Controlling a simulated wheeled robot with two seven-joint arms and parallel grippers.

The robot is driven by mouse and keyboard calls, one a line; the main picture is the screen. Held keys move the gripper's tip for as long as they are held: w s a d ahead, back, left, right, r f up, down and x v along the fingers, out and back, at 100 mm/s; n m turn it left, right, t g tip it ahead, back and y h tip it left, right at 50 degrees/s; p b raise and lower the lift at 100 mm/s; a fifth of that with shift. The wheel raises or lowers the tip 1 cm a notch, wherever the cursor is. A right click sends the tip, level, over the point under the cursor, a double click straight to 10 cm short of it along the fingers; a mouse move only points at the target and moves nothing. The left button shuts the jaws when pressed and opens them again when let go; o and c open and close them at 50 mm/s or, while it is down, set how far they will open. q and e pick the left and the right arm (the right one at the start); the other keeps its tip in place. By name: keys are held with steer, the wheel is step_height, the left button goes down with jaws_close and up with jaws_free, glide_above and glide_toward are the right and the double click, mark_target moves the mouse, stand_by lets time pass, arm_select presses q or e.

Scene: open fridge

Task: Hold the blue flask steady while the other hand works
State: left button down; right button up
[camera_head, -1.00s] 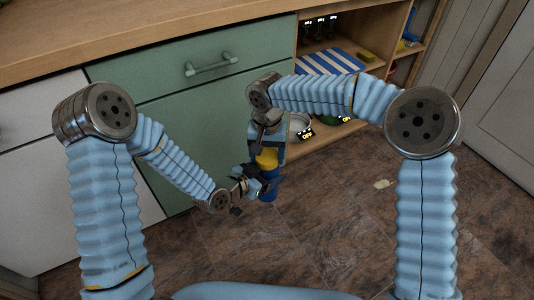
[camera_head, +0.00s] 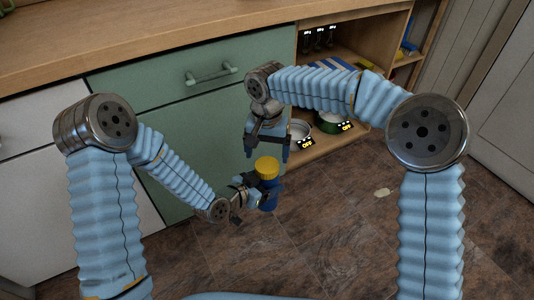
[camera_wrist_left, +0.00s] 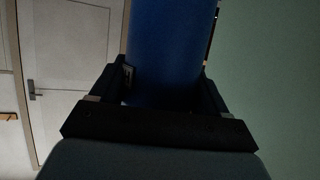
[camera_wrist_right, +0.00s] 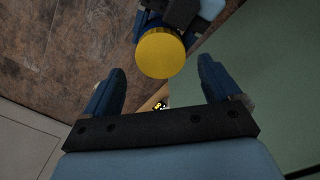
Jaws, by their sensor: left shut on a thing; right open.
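The blue flask (camera_head: 268,196) with a yellow lid (camera_head: 267,167) stands roughly upright in the air in front of the green cabinet. My left gripper (camera_head: 262,190) is shut around its blue body. In the left wrist view the blue flask body (camera_wrist_left: 170,50) fills the space between the fingers. My right gripper (camera_head: 268,152) is open and empty just above the lid, pointing down. In the right wrist view the yellow lid (camera_wrist_right: 160,53) shows beyond the spread fingers of the right gripper (camera_wrist_right: 161,85), apart from them.
A green cabinet (camera_head: 150,120) with a handle stands close behind, under a wooden counter (camera_head: 130,35). An open shelf at right holds pots (camera_head: 330,122), dark jars (camera_head: 318,40) and a blue-striped item (camera_head: 330,63). The brown tiled floor (camera_head: 330,230) is mostly clear.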

mark_target(267, 165)
step_height(267, 165, up, 3)
steer(key=m, duration=0.5)
steer(key=shift+f, duration=0.4)
steer(key=shift+m, duration=0.3)
step_height(267, 165, down, 7)
steer(key=shift+f, duration=0.1)
steer(key=shift+c, duration=0.4)
steer(key=c, duration=1)
steer(key=n, duration=0.6)
steer(key=shift+n, duration=0.4)
